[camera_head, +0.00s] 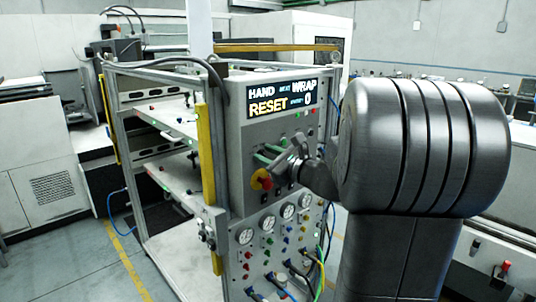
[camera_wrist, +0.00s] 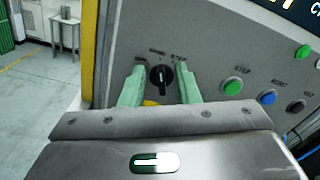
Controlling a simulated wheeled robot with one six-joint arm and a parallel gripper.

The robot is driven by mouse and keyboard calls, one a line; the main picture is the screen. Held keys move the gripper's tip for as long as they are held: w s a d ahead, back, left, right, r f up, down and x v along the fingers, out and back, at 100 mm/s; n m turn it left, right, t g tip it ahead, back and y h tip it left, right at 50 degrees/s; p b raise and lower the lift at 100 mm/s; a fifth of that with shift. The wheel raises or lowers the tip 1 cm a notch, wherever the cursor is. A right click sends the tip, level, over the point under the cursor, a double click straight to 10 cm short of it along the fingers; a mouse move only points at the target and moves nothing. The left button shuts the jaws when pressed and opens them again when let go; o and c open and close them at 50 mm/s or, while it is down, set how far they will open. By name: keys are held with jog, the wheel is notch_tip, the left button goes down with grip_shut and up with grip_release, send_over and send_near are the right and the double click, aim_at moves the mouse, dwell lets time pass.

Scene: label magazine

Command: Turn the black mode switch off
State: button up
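The black mode switch (camera_wrist: 160,76) is a round knob on the grey panel (camera_wrist: 215,50) in the wrist view. Its raised grip stands about upright, with small labels above it that are too blurred to read. My gripper (camera_wrist: 161,82) has its two green fingers apart, one left and one right of the knob, with gaps on both sides. It holds nothing. In the head view my gripper (camera_head: 267,154) is at the panel front below the display, and the switch is hidden there.
A red emergency stop on yellow (camera_head: 261,180) sits close below my gripper. Green (camera_wrist: 232,85) and blue (camera_wrist: 268,97) buttons lie to the right. A lit display (camera_head: 282,97) reads HAND, WRAP and RESET. Gauges (camera_head: 267,230) and cables are lower down.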

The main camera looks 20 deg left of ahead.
grip_shut()
jog(key=shift+f+b, duration=0.15)
jog(key=shift+b, duration=0.2)
jog(key=shift+f+n+b, duration=0.1)
jog(key=shift+n+b, duration=0.2)
jog(key=shift+b, duration=0.05)
jog(key=n+b, duration=0.1)
jog(key=b, duration=0.1)
jog(key=n+b, duration=0.2)
jog(key=b, duration=0.1)
jog(key=shift+s+f+b, duration=0.15)
jog(key=shift+f+b, duration=0.15)
jog(key=shift+b, duration=0.05)
jog(key=n+b, duration=0.3)
jog(key=b, duration=0.1)
jog(key=shift+s+n, duration=0.1)
jog(key=shift+n, duration=0.2)
jog(key=shift+r+n+b, duration=0.1)
jog(key=shift+n+b, duration=0.8)
jog(key=shift+b, duration=0.3)
